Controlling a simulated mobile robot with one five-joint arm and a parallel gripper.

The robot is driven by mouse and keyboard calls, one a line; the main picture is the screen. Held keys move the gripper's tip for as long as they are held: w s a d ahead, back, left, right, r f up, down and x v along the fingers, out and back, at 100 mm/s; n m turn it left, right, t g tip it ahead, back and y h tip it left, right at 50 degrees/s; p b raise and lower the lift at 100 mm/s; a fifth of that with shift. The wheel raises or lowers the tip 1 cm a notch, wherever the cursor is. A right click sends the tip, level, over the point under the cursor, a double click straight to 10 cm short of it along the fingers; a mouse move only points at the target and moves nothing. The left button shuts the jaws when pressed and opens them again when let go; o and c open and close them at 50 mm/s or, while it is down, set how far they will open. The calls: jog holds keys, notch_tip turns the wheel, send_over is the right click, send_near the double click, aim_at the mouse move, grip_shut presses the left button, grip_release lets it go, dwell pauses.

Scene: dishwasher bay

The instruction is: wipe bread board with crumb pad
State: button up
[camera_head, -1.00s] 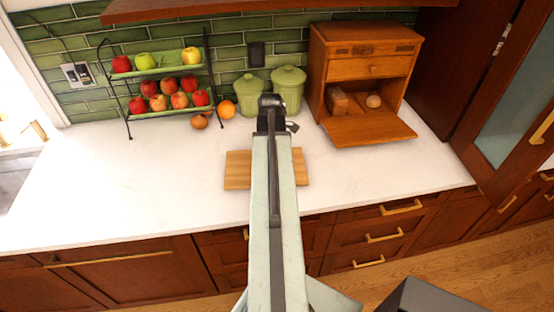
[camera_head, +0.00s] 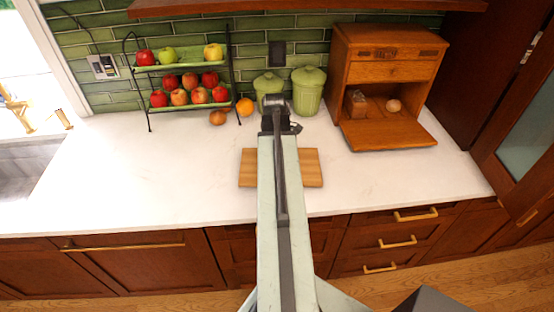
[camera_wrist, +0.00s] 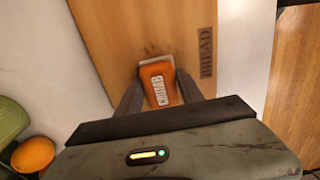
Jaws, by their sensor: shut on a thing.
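The bread board (camera_head: 310,168) is a light wooden board lying on the white counter, partly hidden by my arm in the head view. In the wrist view the board (camera_wrist: 110,40) carries a BREAD label and a few dark specks and smudges near the pad. The crumb pad (camera_wrist: 159,88) is orange with a pale edge and the word CRUMB. My gripper (camera_wrist: 159,80) is shut on the pad, one finger on each side, and holds it over the board. I cannot tell whether the pad touches the board. In the head view my gripper (camera_head: 275,125) hides the pad.
A two-tier rack (camera_head: 183,102) of apples stands at the back left, with an orange (camera_head: 244,107) beside it. Green canisters (camera_head: 308,90) stand behind my gripper. A wooden bread box (camera_head: 388,75) with its door down is at the right. The counter left of the board is clear.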

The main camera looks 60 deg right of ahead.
jog(key=shift+r+p, duration=2.95)
jog(key=shift+p, duration=0.05)
jog(key=shift+w, duration=0.1)
notch_tip(320, 180, up, 3)
jog(key=p, duration=0.3)
jog(key=shift+r, duration=0.1)
jog(key=shift+f, duration=0.2)
